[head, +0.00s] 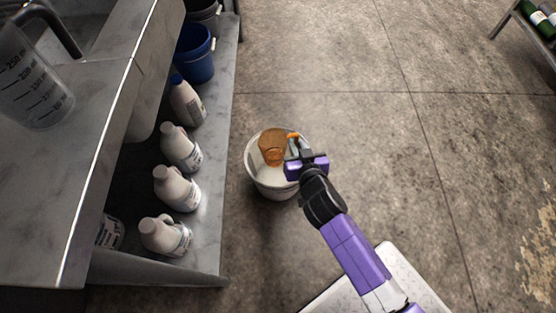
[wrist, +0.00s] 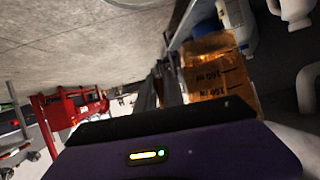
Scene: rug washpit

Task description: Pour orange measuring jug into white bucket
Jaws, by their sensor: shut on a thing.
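The orange measuring jug (head: 272,146) is see-through and shows over the white bucket (head: 256,178) in the head view. My gripper (head: 297,150) is shut on the jug, at its handle side, above the right part of the bucket. In the wrist view the jug (wrist: 216,72) shows beyond my gripper's dark edge, with black measuring marks on its wall. The bucket stands on the floor, and its inside looks pale. I cannot tell whether the jug holds liquid or how far it is tilted. The fingertips are mostly hidden.
A metal bench (head: 75,150) stands left of the bucket, with a clear measuring jug (head: 32,85) on top. Its lower shelf (head: 213,150) holds several white bottles (head: 178,188) and a blue bucket (head: 195,55). A rack with bottles (head: 540,20) is at top right. The floor to the right is clear.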

